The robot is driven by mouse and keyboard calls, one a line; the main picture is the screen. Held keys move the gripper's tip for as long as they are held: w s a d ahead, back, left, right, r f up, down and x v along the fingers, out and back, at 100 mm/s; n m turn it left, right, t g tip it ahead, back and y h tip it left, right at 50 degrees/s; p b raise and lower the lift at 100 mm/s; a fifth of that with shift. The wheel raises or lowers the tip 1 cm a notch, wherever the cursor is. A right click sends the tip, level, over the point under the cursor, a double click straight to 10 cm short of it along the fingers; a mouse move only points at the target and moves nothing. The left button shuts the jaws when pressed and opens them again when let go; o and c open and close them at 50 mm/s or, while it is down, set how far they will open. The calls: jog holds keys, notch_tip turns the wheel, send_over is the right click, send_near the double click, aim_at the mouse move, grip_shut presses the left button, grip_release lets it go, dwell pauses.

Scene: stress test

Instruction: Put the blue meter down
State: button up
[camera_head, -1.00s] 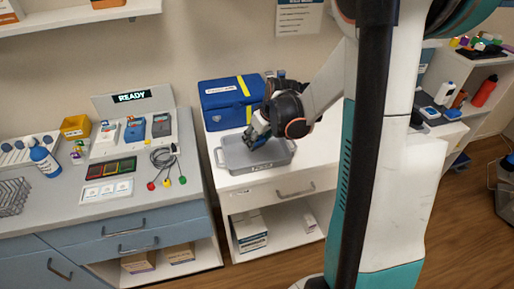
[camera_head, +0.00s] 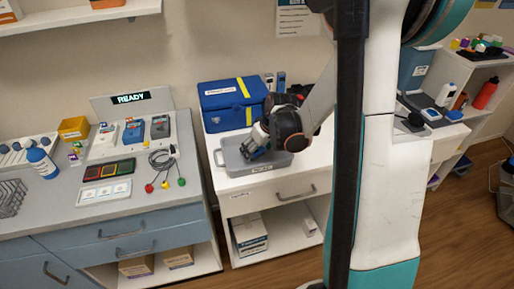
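My gripper (camera_head: 255,148) points down into the grey tray (camera_head: 284,163) on the white counter. A small dark bluish shape shows at the fingertips, low inside the tray. I take it for the blue meter (camera_head: 252,154), but it is small and mostly hidden by my gripper. The frames do not show whether the fingers are shut on it or apart, nor whether it touches the tray floor. Another blue meter (camera_head: 134,132) stands in a holder on the left bench, between a white one and a grey one (camera_head: 160,127).
A blue case (camera_head: 222,118) with a yellow strap stands just behind the tray. The left bench holds a blue bottle (camera_head: 42,162), a yellow bin (camera_head: 74,128) and a cable with coloured ends (camera_head: 163,160). My own arm and column block the view right of the tray.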

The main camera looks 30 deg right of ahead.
jog(key=shift+r, duration=0.1)
jog(key=shift+r, duration=0.3)
jog(key=p+v, duration=0.4)
jog(key=v, duration=0.7)
jog(key=shift+s+r, duration=0.2)
jog(key=shift+r, duration=0.05)
